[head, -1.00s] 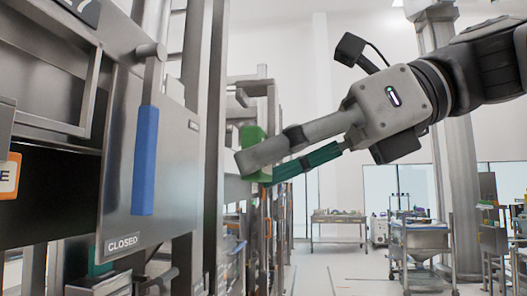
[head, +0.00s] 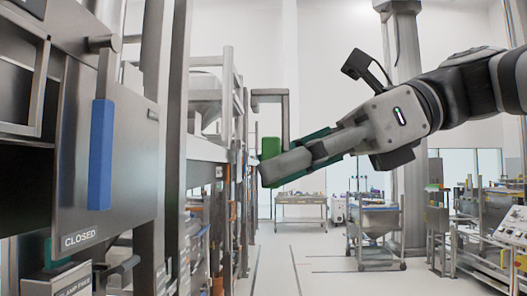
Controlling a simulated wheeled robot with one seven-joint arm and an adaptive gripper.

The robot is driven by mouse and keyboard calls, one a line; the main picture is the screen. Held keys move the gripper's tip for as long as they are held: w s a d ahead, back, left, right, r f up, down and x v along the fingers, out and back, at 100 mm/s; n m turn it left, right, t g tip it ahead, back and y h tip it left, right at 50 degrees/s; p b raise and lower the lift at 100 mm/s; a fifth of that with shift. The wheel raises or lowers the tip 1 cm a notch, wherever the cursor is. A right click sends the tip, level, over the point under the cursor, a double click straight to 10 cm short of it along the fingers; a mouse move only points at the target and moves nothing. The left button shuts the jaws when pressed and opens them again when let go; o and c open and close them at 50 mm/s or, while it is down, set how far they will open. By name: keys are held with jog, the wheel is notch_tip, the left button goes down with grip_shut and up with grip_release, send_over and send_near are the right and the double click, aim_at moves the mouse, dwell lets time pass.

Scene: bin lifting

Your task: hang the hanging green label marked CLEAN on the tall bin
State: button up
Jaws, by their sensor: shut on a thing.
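My gripper (head: 272,172) is in the middle of the head view, reaching in from the right. It is shut on a green piece (head: 270,148), which I take for the hanging label. A thin grey hook (head: 286,115) rises above the green piece and bends left at its top. The near finger hides much of the green piece, and no word CLEAN can be read. I cannot make out which thing is the tall bin.
A steel table (head: 301,200) and a wheeled vessel (head: 376,220) stand farther back. The floor (head: 290,262) between is clear.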

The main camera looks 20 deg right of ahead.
jog(key=shift+s+d+p, duration=0.3)
jog(key=shift+s+d, duration=0.05)
jog(key=shift+d, duration=0.45)
jog(key=shift+s+d+p, duration=0.3)
jog(key=shift+s+d, duration=0.05)
jog(key=shift+d, duration=0.5)
jog(key=shift+s+d+p, duration=0.3)
jog(key=shift+s+d, duration=0.05)
jog(key=shift+d, duration=0.45)
